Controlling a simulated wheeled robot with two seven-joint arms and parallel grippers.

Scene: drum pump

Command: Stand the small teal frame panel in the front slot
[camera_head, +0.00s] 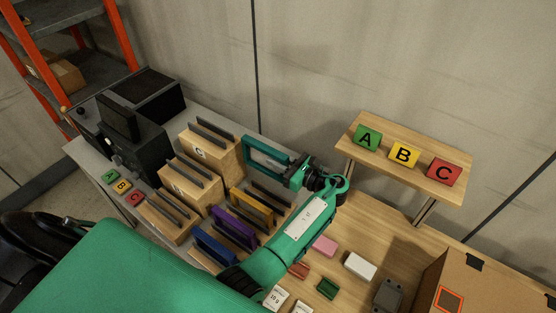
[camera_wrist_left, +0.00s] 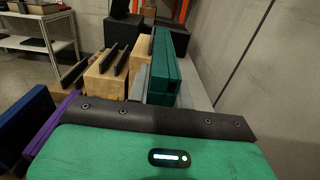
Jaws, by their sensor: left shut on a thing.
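The small teal frame panel (camera_head: 266,145) is held upright by my left gripper (camera_head: 297,174), which is shut on its right end. Wooden slot stands with dark rails step down from a tall back one (camera_head: 212,158) through a middle one (camera_head: 187,190) to a low front one (camera_head: 163,218). Their slots look empty. My right gripper is not in view.
Yellow (camera_head: 252,210), purple (camera_head: 233,230) and blue (camera_head: 215,249) panels stand in a row right of the stands. Black equipment (camera_head: 130,135) is at the back left. A raised shelf (camera_head: 400,170) with A, B, C blocks is at right. A cardboard box (camera_head: 490,285) occupies the lower right.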

